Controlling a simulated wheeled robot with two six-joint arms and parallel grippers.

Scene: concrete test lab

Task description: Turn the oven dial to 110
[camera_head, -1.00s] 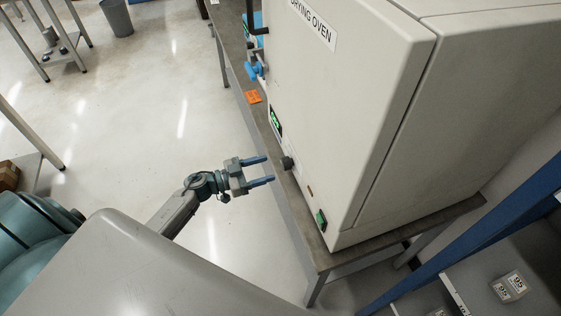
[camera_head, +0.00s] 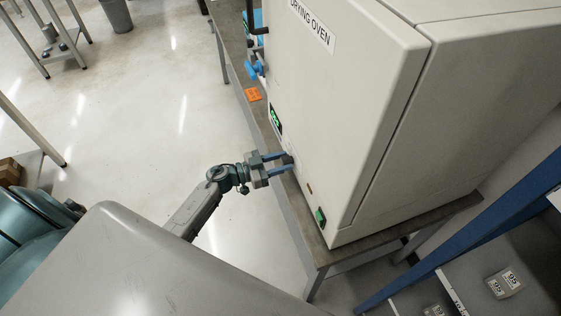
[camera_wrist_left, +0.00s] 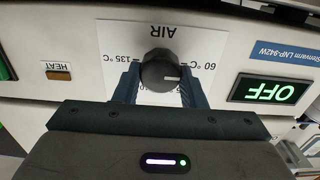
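The drying oven (camera_head: 365,105) is a large pale box on a bench. Its dark round dial (camera_head: 288,159) is on the front panel. In the left wrist view the panel is upside down; the dial (camera_wrist_left: 158,70) has a white mark pointing right toward the 60 °C label (camera_wrist_left: 203,66), with 135 °C at the left. The display (camera_wrist_left: 268,90) reads OFF. My left gripper (camera_head: 281,161) is at the dial, its fingers (camera_wrist_left: 159,88) open on either side of it. Whether they touch it I cannot tell. My right gripper is not in view.
A green switch (camera_head: 320,216) and an orange HEAT light (camera_wrist_left: 59,75) are on the panel. An orange item (camera_head: 252,95) and blue equipment (camera_head: 253,70) are on the bench (camera_head: 350,246). A blue-framed shelf (camera_head: 460,240) stands at right.

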